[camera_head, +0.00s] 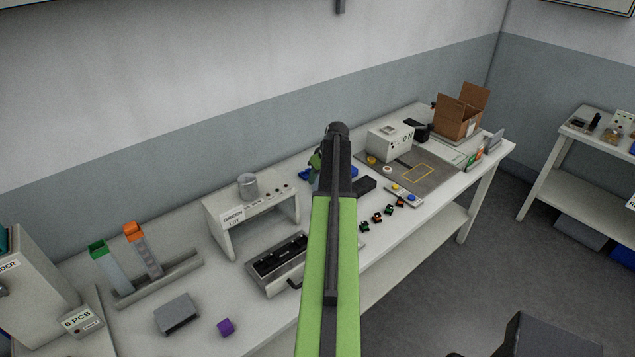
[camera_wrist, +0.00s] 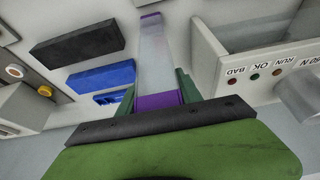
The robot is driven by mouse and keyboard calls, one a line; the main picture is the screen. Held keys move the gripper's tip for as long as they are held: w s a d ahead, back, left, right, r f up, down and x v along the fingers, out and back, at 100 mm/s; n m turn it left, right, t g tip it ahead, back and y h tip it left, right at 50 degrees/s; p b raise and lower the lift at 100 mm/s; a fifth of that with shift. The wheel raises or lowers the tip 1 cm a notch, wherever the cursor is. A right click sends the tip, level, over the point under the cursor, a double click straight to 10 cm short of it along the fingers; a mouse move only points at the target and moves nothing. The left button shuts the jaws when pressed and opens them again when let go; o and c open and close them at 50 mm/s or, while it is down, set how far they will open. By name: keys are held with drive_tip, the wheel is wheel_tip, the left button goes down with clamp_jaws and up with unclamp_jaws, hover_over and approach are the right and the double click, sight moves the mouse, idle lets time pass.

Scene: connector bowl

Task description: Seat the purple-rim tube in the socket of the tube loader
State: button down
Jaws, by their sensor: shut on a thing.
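The purple-rim tube (camera_wrist: 155,52) is a clear, flat-sided tube with purple at both ends in the wrist view. My gripper (camera_wrist: 157,88) is shut on it, with a dark green finger on each side of the near purple end. The tube points away from my gripper, over the white table. In the head view my own arm hides most of the gripper and the tube. A tall white unit at the left edge (camera_head: 28,290) carries a label cut off to "DER" and may be the tube loader. Its socket cannot be made out.
Green-rim (camera_head: 110,268) and orange-rim (camera_head: 143,250) tubes lean in a rack. A white bridge-shaped unit (camera_head: 222,225) bears a grey cup (camera_head: 248,185). A black-topped tray (camera_head: 280,262), grey block (camera_head: 177,313) and purple cube (camera_head: 226,327) stand nearby.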

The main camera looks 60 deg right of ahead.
drive_tip(key=shift+f, duration=0.1)
drive_tip(key=c, duration=0.8)
unclamp_jaws()
drive_tip(key=p+v, duration=1.1)
drive_tip(key=v, duration=0.1)
drive_tip(key=shift+r, duration=0.3)
drive_tip(key=shift+w, duration=0.1)
